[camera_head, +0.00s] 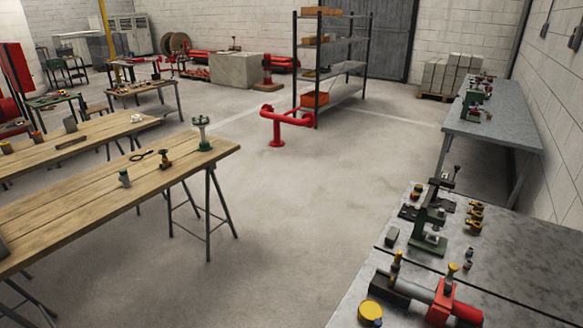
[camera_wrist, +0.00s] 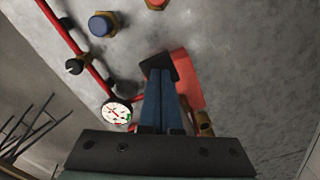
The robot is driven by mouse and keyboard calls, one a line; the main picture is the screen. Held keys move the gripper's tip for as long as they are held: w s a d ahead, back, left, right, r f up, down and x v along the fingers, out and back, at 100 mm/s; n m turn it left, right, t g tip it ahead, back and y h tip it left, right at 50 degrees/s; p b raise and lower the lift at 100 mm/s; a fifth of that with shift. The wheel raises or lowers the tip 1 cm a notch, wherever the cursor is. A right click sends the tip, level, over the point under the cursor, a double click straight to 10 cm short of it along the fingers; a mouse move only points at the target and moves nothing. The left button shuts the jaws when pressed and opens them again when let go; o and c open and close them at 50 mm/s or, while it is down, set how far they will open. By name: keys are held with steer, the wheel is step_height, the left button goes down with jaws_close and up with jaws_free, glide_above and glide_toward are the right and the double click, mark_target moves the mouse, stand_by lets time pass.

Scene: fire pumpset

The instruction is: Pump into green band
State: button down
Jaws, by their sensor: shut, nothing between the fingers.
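In the wrist view a round white gauge (camera_wrist: 116,111) has a dark rim, red marks and a small green patch at the lower right of its dial. Its needle is too small to read surely. My gripper (camera_wrist: 160,74) reaches up the picture with its blue-grey fingers together, right of the gauge. Nothing shows between them. A red block (camera_wrist: 186,78) lies just beyond and right of the fingers, and a black piece sits at the tips; I cannot tell whether they touch. A brass-coloured part (camera_wrist: 204,123) is partly hidden behind the gripper. No pump handle is clearly identifiable. My gripper is not visible in the head view.
In the wrist view a red pipe (camera_wrist: 72,38) runs to the gauge, with a black-knobbed fitting (camera_wrist: 75,66) beside it and a blue cap (camera_wrist: 101,24) above. In the head view a grey bench (camera_head: 500,240) holds a red-and-grey cylinder (camera_head: 437,299); open floor (camera_head: 300,220) lies left of it.

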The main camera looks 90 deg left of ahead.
step_height(320, 180, down, 5)
steer(key=b, duration=0.3)
steer(key=shift+r+b, duration=0.1)
steer(key=shift+b, duration=0.3)
steer(key=shift+r+p, duration=2.25)
steer(key=shift+r, duration=0.5)
steer(key=shift+f, duration=0.2)
steer(key=shift+f+b, duration=2.6)
steer(key=shift+f, duration=0.15)
steer(key=shift+r+p, duration=2.4)
steer(key=shift+r, duration=0.5)
